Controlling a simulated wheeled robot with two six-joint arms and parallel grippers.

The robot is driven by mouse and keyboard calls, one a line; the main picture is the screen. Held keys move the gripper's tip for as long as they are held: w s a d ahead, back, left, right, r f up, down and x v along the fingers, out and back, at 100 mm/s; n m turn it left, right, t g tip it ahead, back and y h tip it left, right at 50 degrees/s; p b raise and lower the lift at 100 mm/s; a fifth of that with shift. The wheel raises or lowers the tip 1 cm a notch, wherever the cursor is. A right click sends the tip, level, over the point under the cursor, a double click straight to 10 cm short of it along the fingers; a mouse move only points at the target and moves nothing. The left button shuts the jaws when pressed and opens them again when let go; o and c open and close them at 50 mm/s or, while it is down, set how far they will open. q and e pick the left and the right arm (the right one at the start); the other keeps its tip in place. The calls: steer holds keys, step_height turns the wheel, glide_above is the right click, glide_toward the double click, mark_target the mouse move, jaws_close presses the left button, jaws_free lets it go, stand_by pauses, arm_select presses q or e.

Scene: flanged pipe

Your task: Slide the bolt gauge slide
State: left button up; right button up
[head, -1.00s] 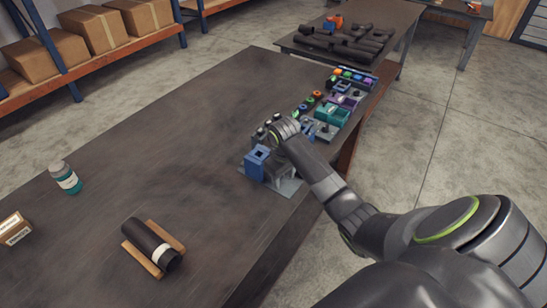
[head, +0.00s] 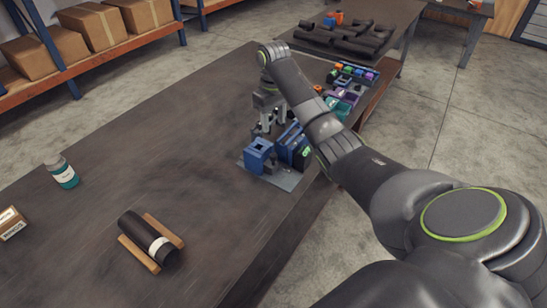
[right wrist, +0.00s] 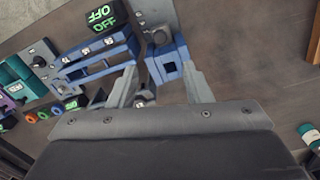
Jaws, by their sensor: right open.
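The blue bolt gauge (head: 291,146), a slotted frame with small white number labels, stands on a grey plate (head: 285,180) at the table's right edge. I cannot make out which part is the slide. A blue block with a square hole (head: 260,152) stands beside it; in the right wrist view this block (right wrist: 166,66) appears between my fingers. My right gripper (head: 266,124) is open, pointing down and empty; it also shows in the right wrist view (right wrist: 160,90). My left gripper is out of view.
Teal, purple and other coloured fixtures (head: 345,90) line the table's right edge farther back. The middle of the table is clear.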

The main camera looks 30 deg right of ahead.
mark_target(274, 155)
step_height(274, 155, down, 12)
steer(key=shift+r+p, duration=0.2)
steer(key=shift+p, duration=0.8)
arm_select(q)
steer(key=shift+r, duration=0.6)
arm_select(e)
steer(key=shift+f, duration=0.75)
jaws_close()
